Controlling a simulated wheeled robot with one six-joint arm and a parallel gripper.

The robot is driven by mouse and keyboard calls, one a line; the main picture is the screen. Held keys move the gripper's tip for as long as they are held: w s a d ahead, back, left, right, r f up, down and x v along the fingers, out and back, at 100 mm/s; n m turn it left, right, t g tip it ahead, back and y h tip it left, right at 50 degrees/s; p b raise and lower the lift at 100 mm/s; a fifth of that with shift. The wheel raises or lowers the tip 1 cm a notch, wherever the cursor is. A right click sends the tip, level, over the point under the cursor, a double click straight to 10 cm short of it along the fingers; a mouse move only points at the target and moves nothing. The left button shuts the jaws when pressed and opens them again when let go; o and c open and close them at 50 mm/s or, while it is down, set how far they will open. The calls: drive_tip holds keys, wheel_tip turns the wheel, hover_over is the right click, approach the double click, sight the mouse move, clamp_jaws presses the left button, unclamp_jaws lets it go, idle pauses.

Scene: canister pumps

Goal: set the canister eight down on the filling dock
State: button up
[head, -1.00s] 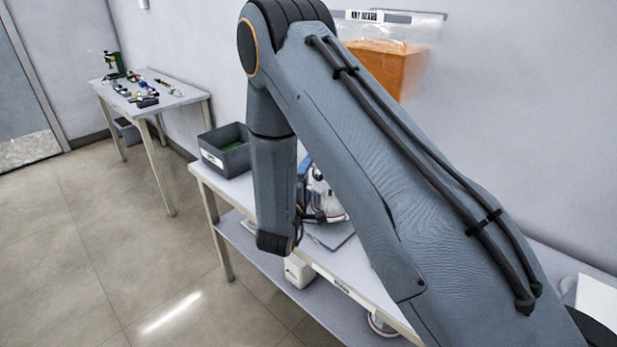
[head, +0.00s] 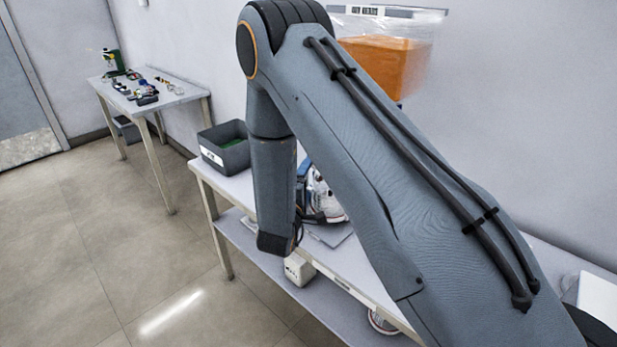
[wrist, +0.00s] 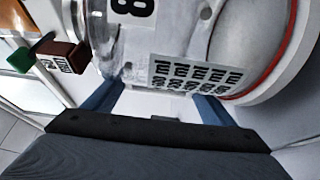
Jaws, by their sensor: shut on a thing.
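Canister eight (wrist: 185,40) is a pale grey, see-through vessel with a black 8, a printed label and a red ring at its right end. It fills the upper part of the wrist view. My gripper (wrist: 158,95) has its two blue fingers against the canister's near side and is shut on it. In the head view the canister (head: 329,202) shows only partly behind my arm, above or on a grey plate (head: 333,238) on the bench. I cannot tell whether it touches the plate, nor whether that plate is the filling dock.
A white block (head: 299,269) sits on the lower shelf. An orange-filled clear bin (head: 390,65) hangs on the wall. Green (wrist: 20,59) and brown (wrist: 66,54) parts lie close left of the canister.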

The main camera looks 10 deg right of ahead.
drive_tip(key=shift+f+b, duration=0.35)
drive_tip(key=shift+f, duration=0.4)
drive_tip(key=o, duration=1.4)
drive_tip(key=shift+c, duration=0.2)
drive_tip(key=b+v, duration=0.1)
drive_tip(key=v, duration=0.6)
drive_tip(key=shift+s+a+b, duration=0.2)
drive_tip(key=shift+s+b, duration=0.05)
drive_tip(key=shift+b, duration=0.1)
drive_tip(key=s+a+r+m+g+y+p, duration=0.25)
drive_tip(key=a+r+m+g+y, duration=0.45)
drive_tip(key=m, duration=0.4)
drive_tip(key=s+d+f+g+b, duration=0.1)
drive_tip(key=s+d+g, duration=0.3)
drive_tip(key=s+d, duration=0.3)
drive_tip(key=s+d+f+m+g+y+b, duration=0.1)
drive_tip(key=s+d+g, duration=0.3)
drive_tip(key=s+d, duration=0.4)
drive_tip(key=s, duration=0.7)
drive_tip(key=shift+s+d+m, duration=0.3)
drive_tip(key=shift+d, duration=0.05)
